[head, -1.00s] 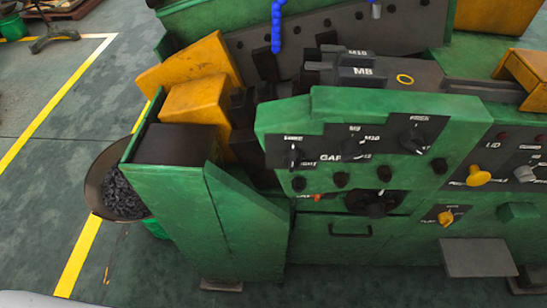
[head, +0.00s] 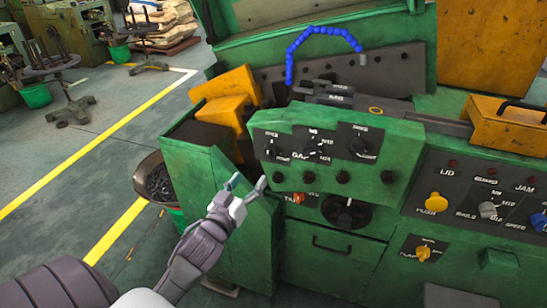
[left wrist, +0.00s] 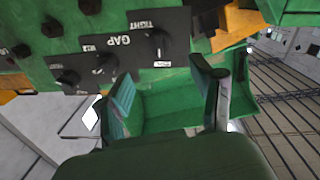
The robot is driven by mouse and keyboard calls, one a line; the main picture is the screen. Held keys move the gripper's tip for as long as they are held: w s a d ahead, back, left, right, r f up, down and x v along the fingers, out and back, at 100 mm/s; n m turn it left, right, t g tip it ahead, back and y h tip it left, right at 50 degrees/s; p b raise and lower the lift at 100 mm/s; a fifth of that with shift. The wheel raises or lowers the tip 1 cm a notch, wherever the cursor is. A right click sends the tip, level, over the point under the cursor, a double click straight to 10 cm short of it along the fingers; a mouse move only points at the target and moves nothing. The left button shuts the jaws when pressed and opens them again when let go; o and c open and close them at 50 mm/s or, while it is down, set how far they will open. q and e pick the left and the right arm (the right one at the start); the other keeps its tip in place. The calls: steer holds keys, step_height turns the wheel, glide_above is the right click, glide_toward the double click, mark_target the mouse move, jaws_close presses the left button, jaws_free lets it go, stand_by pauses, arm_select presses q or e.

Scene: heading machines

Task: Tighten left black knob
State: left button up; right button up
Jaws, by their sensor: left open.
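The left black knob (head: 271,147) is at the left end of the dark GAP strip on the green control panel (head: 290,174). In the left wrist view this black knob (left wrist: 158,42) stands beside the TIGHT label. My left gripper (head: 247,184) is open and empty, low and left of the knob in the head view. In the left wrist view its two fingers (left wrist: 168,84) are apart, with the knob beyond their tips and no contact visible. My right gripper is not in view.
Two more black knobs, a middle one (head: 318,146) and a right one (head: 358,146), share the strip. Small black knobs (head: 309,178) line the panel's lower edge. A dark bowl (head: 157,180) stands left of the machine.

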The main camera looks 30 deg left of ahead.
mark_target(267, 155)
arm_select(q)
steer(key=w, duration=0.3)
steer(key=w+a+p, duration=0.1)
steer(key=w, duration=0.3)
steer(key=w+a+p, duration=0.1)
steer(key=w, duration=0.3)
steer(key=shift+w+p, duration=0.3)
steer(key=shift+w, duration=0.15)
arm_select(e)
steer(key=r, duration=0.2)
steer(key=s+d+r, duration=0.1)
arm_select(q)
steer(key=c, duration=1.1)
steer(key=shift+c, duration=0.2)
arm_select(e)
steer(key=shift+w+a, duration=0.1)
